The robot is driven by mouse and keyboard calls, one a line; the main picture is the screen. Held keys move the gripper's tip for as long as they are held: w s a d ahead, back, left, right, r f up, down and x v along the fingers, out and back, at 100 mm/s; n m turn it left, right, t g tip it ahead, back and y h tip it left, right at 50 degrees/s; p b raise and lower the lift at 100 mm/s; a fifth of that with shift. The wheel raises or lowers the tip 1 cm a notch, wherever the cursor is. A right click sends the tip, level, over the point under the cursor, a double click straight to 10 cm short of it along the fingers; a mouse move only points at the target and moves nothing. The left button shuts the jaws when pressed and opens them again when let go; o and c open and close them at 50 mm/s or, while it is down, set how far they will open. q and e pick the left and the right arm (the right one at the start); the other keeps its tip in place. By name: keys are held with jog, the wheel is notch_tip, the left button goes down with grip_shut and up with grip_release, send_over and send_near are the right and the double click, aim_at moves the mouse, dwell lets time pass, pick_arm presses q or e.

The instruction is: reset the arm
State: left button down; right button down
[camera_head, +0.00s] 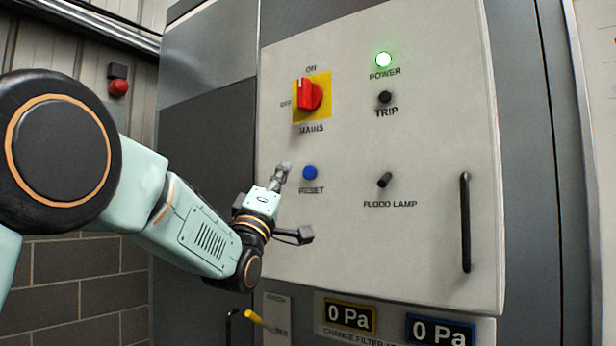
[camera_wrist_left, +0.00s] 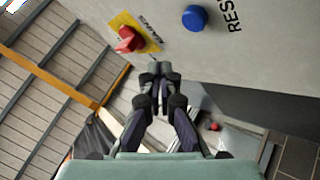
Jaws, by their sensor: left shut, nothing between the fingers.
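My left gripper (camera_head: 283,168) is shut and empty. In the head view it is in front of the panel, just left of the blue RESET button (camera_head: 310,173). In the left wrist view my left gripper (camera_wrist_left: 160,68) shows its fingertips together, apart from the blue button (camera_wrist_left: 195,18), which is up and to the right. The red MAINS switch (camera_head: 310,95) on its yellow plate is above the gripper in the head view. It also shows in the left wrist view (camera_wrist_left: 130,40). My right gripper is in neither view.
The pale panel (camera_head: 400,250) also carries a lit green POWER lamp (camera_head: 383,59), a dark TRIP lamp (camera_head: 385,97), a FLOOD LAMP switch (camera_head: 384,180) and a black handle (camera_head: 465,222). Below are two 0 Pa displays (camera_head: 350,316) and a yellow-tipped lever (camera_head: 254,317).

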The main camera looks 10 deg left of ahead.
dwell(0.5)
pick_arm(q)
notch_tip(320, 180, down, 40)
jog(key=a+m+g+y+b, duration=0.1)
jog(key=m+g+y+b, duration=0.3)
jog(key=m+g, duration=0.45)
jog(key=s+f+g+b, duration=0.1)
jog(key=s+f+g, duration=0.2)
jog(key=s+f, duration=0.35)
jog(key=s+f+g+b, duration=0.2)
jog(key=s+f, duration=0.1)
jog(key=f, duration=0.6)
jog(key=s+f+g+b, duration=0.1)
jog(key=s+f+g, duration=0.25)
jog(key=f, duration=0.45)
jog(key=s+f+g+b, duration=0.4)
jog(key=s+f, duration=1)
jog(key=s, duration=0.4)
jog(key=s+f+m+g+b, duration=0.1)
jog(key=s+f+g+b, duration=0.4)
jog(key=s+f, duration=1)
jog(key=s+b, duration=0.1)
jog(key=s, duration=0.2)
jog(key=shift+s+g, duration=0.15)
jog(key=shift+g, duration=0.15)
